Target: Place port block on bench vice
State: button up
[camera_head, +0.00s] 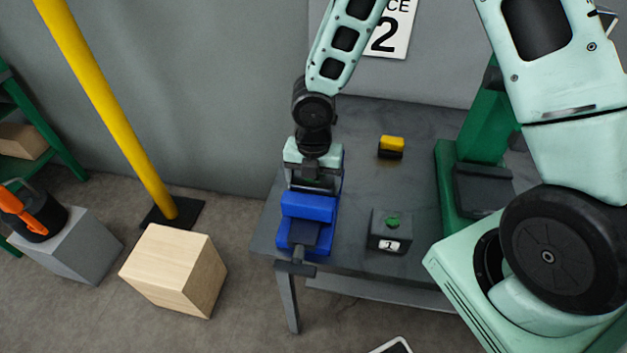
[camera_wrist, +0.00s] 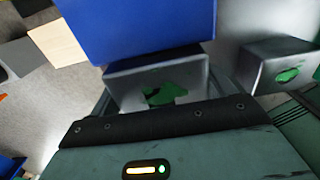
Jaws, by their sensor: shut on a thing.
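The port block, a grey block with a green patch on its face (camera_wrist: 192,78), is between my gripper's jaws in the wrist view. My gripper (camera_head: 314,178) is shut on it and points down at the back of the blue bench vice (camera_head: 308,208). The vice sits at the table's left edge and also shows as a large blue face in the wrist view (camera_wrist: 135,25), right beside the held block. In the head view the block is mostly hidden by my gripper and the vice. I cannot tell whether it touches the vice.
A similar grey block with a green top and a number label (camera_head: 390,232) stands on the dark table (camera_head: 350,255), right of the vice. A yellow-and-black piece (camera_head: 391,147) lies farther back. A green machine frame (camera_head: 455,190) stands right. A wooden box (camera_head: 172,268) is on the floor.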

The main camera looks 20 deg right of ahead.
jog(key=o, duration=1.6)
jog(key=shift+o, duration=0.2)
notch_tip(320, 180, up, 12)
jog(key=shift+p, duration=0.5)
jog(key=s+a+r+m, duration=0.3)
jog(key=s+r+m, duration=0.1)
jog(key=s+m, duration=0.6)
jog(key=s+a+r+m, duration=0.3)
jog(key=s+r+m, duration=0.1)
jog(key=s+m, duration=0.6)
jog(key=shift+a+r+m+y, duration=0.2)
jog(key=shift+r+m+y, duration=0.1)
jog(key=shift+m, duration=0.2)
notch_tip(320, 180, down, 6)
jog(key=b, duration=0.6)
